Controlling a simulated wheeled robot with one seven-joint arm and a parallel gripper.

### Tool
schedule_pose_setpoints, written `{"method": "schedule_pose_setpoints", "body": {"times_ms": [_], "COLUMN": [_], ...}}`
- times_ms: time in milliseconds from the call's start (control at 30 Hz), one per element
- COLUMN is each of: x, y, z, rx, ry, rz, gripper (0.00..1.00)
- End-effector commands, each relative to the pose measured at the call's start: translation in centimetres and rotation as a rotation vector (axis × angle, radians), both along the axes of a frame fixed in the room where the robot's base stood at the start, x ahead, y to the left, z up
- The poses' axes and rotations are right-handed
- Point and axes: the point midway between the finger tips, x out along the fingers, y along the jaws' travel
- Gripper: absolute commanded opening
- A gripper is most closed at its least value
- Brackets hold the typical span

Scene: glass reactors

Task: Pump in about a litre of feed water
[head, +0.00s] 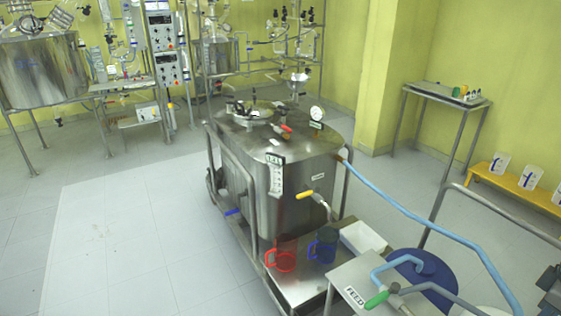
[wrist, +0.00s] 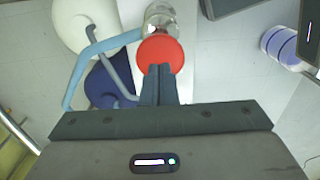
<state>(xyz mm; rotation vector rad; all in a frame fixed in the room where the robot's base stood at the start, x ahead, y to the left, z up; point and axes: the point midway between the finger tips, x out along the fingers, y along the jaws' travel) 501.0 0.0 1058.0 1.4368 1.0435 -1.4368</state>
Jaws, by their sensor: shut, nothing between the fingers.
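The steel tank (head: 290,190) stands in the middle of the head view, with a small number plate (head: 275,173) and a round gauge (head: 317,113). A light blue hose (head: 430,228) runs from its upper side to the lower right and also shows in the wrist view (wrist: 100,47). A FELD sign (head: 355,297) and a green-handled valve (head: 377,299) are on a small steel stand. A blue drum (head: 425,268) stands behind it. In the wrist view, my gripper (wrist: 160,70) is shut and empty, its tips at the edge of a round red part (wrist: 160,54). Contact is unclear.
A red jug (head: 282,256) and a blue jug (head: 323,246) stand on the tank's front shelf. A yellow-handled valve (head: 308,195) sticks out above them. A yellow bench (head: 520,187) is at right. The floor left of the tank is clear.

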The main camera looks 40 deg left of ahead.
Motion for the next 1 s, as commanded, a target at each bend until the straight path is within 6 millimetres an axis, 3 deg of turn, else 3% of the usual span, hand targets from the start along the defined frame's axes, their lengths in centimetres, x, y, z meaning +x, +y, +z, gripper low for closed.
{"method": "schedule_pose_setpoints", "body": {"times_ms": [1000], "x": [-0.1], "y": [0.0], "z": [-8.9], "rx": [0.000], "ry": [0.004], "rz": [0.001], "gripper": [0.00]}}
